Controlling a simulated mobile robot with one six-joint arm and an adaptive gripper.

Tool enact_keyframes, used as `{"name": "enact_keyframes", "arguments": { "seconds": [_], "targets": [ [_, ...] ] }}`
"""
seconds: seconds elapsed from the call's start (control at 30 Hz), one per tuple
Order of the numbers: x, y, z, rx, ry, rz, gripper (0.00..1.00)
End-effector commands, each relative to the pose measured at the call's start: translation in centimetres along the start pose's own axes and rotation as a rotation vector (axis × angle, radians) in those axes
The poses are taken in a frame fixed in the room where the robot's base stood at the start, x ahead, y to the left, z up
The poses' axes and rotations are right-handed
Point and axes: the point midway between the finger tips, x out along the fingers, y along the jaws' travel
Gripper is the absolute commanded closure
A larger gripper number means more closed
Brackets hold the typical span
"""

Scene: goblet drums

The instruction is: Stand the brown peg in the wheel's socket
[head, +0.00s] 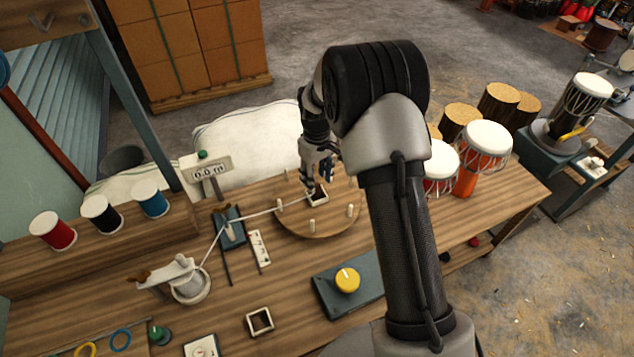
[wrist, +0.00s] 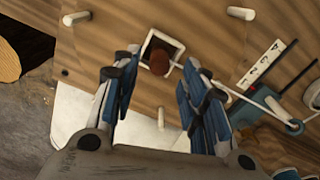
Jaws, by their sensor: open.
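The wheel (head: 290,227) is a round wooden disc on the bench with several pale pegs standing on it. Its socket is a white square frame (wrist: 176,45) with a dark inside. The brown peg (wrist: 159,64) shows in the wrist view within the socket's outline, its rounded end towards the camera. It looks roughly upright, but its depth in the socket cannot be told. My gripper (wrist: 157,62) is open, with one finger on each side of the peg and gaps between. In the head view my gripper (head: 322,182) is low over the socket, hiding the peg.
A pale cord runs from a guide (head: 230,228) to the wheel's pegs. Drums (head: 487,140) stand right; spools (head: 101,212) stand left.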

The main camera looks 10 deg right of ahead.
Motion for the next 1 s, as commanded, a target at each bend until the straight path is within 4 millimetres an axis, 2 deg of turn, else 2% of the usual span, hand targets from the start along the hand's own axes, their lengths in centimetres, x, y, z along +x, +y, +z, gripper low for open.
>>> {"name": "enact_keyframes", "arguments": {
  "seconds": [0.03, 0.2, 0.47, 0.57, 0.67, 0.77, 0.9, 1.0],
  "targets": [
    [-1.7, 0.1, -0.1, 0.000, 0.004, 0.002, 0.60],
    [-5.1, 0.0, -0.1, 0.000, 0.003, 0.002, 0.60],
    [-7.9, 0.0, 0.0, 0.001, 0.003, 0.001, 0.60],
    [-9.8, -0.3, 0.6, 0.014, 0.016, 0.008, 0.60],
    [-13.5, -1.0, 2.0, 0.046, 0.046, 0.022, 0.60],
    [-18.0, -2.2, 4.6, 0.093, 0.086, 0.038, 0.60],
    [-23.4, -4.5, 9.3, 0.165, 0.145, 0.058, 0.60],
    [-26.2, -6.4, 13.0, 0.216, 0.189, 0.070, 0.60]
  ]
}}
